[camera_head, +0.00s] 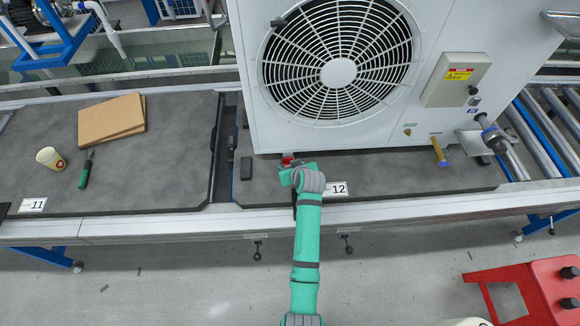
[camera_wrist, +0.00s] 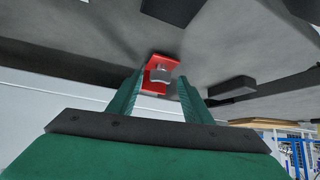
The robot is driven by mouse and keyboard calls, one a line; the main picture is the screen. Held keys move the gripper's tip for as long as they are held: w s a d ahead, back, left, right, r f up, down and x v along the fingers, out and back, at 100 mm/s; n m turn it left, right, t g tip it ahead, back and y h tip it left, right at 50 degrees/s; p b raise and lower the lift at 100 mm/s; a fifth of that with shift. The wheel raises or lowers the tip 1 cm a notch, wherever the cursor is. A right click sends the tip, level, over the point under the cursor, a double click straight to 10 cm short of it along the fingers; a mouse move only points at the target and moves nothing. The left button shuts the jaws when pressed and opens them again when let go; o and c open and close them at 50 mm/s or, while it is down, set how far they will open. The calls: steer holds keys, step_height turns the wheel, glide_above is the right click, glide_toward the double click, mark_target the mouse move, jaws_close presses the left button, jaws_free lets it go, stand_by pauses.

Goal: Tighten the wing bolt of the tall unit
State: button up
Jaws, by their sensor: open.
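A large white fan unit (camera_head: 268,130) stands on the grey bench at station 12. It is the only whole unit in view. A small red bracket (camera_head: 287,160) sits at its front lower edge; it also shows in the wrist view (camera_wrist: 158,64). A grey piece that looks like the wing bolt (camera_wrist: 158,84) is on the bracket. My gripper (camera_wrist: 162,88) is open, and in the wrist view the bracket and grey piece appear between its fingertips. I cannot tell whether the fingers touch it. In the head view my wrist hides the fingers.
A small dark block (camera_head: 246,168) lies left of the bracket. A yellow-handled valve (camera_head: 439,152) and a pipe fitting (camera_head: 495,138) are at the unit's right. A red frame (camera_head: 535,290) stands at lower right.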

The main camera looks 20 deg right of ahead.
steer(key=c, duration=1.1)
steer(key=shift+o, duration=0.2)
steer(key=shift+a+m+h, duration=0.2)
steer(key=shift+m+h, duration=0.3)
steer(key=shift+m, duration=0.2)
steer(key=shift+m+h, duration=0.7)
steer(key=shift+m, duration=0.2)
steer(key=o, duration=1.1)
steer(key=shift+c, duration=0.2)
